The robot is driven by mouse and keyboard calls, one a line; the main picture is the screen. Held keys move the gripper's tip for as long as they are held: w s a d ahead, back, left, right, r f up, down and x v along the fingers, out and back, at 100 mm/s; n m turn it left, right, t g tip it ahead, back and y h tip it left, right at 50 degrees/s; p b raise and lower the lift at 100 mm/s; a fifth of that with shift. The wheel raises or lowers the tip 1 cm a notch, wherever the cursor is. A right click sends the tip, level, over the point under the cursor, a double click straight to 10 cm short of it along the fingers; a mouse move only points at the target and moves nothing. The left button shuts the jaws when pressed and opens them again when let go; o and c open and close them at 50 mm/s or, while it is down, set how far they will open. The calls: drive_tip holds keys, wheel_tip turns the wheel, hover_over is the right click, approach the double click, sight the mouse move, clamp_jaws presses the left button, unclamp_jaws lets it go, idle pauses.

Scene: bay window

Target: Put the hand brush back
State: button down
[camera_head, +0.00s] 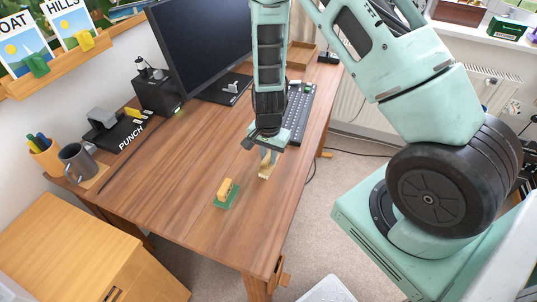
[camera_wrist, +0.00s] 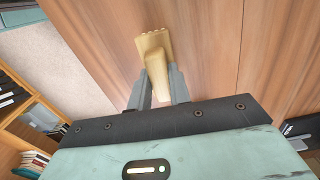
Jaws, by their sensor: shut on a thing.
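My gripper (camera_head: 268,152) points down over the right part of the wooden desk. It is shut on a pale wooden hand brush (camera_head: 265,171). In the wrist view the brush (camera_wrist: 154,45) sits between the two grey fingers (camera_wrist: 158,88), with its wider, ridged end beyond the fingertips. I cannot tell whether the brush touches the desk top or hangs just above it.
The desk (camera_head: 170,165) is bare across its middle. A monitor (camera_head: 215,45), keyboard (camera_head: 298,112) and wooden tray (camera_head: 300,55) stand toward the back. A hole punch (camera_head: 118,132), grey mug (camera_head: 77,162) and pen cup (camera_head: 45,155) line the left edge. A wooden cabinet (camera_head: 65,250) stands front left.

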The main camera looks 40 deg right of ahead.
drive_tip(key=c, duration=1.2)
unclamp_jaws()
wheel_tip(320, 180, up, 17)
drive_tip(key=shift+r+p, duration=0.15)
drive_tip(key=shift+p, duration=0.2)
drive_tip(key=s+a+r+n+y, duration=0.1)
drive_tip(key=s+a+r+n, duration=0.2)
drive_tip(key=s+a+n, duration=0.3)
drive_tip(key=s+a+r+n+y, duration=0.1)
drive_tip(key=s+a+r+n, duration=0.3)
drive_tip(key=a, duration=0.4)
drive_tip(key=s+a+r+n, duration=0.1)
drive_tip(key=s+a+n, duration=0.1)
drive_tip(key=s+n, duration=0.3)
drive_tip(key=s+a+r+n+h, duration=0.1)
drive_tip(key=s+a+r+n, duration=0.1)
drive_tip(key=s+n, duration=0.3)
drive_tip(key=shift+s+a, duration=0.3)
drive_tip(key=shift+s, duration=0.65)
